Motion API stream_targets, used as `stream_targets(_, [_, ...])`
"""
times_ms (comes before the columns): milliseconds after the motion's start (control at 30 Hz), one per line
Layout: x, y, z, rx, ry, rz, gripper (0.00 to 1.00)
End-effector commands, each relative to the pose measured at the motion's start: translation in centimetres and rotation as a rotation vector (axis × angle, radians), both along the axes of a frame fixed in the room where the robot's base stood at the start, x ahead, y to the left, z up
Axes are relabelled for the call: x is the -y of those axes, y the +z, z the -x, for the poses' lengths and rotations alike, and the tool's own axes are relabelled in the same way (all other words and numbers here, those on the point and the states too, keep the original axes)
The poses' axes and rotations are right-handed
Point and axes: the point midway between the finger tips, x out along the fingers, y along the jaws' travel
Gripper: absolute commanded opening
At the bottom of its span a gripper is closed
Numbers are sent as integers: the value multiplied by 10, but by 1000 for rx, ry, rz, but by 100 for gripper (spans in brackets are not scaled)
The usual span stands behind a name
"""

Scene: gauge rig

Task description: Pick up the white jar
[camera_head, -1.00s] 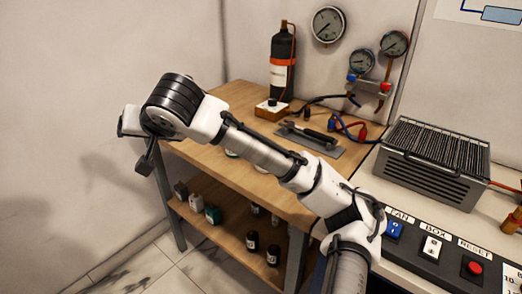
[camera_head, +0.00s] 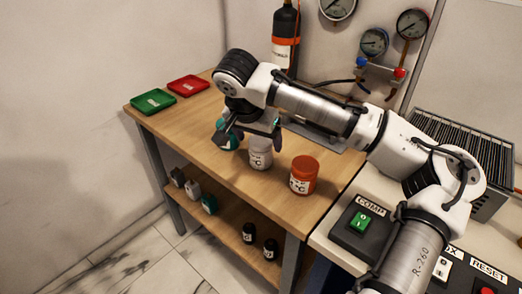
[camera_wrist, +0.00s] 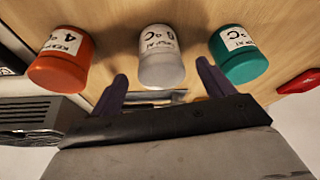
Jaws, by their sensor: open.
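The white jar (camera_head: 260,156) stands upright on the wooden bench in the head view, between a teal jar (camera_head: 227,139) on its left and an orange jar (camera_head: 303,176) on its right. In the wrist view the white jar (camera_wrist: 162,70) is at top centre, with the orange jar (camera_wrist: 60,62) left and the teal jar (camera_wrist: 239,58) right. My gripper (camera_head: 250,137) is open and empty, close above the white jar and partly covering its top. In the wrist view my gripper's two fingers (camera_wrist: 161,76) are spread, with the white jar ahead between their lines. I cannot tell whether they touch it.
A green tray (camera_head: 153,101) and a red tray (camera_head: 187,86) lie at the bench's far left. A black cylinder (camera_head: 285,35) and gauges (camera_head: 374,42) are behind. A lower shelf (camera_head: 225,225) holds several small items. A switch panel (camera_head: 362,222) is at the right.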

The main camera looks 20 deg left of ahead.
Motion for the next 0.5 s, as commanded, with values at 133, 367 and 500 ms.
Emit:
stream_targets(133, [0, -8, -3, 0, 1, 0, 80])
stream_targets(367, [2, -39, -16, -1, -1, 2, 80])
stream_targets(500, [2, -50, -20, 1, 0, -1, 80])
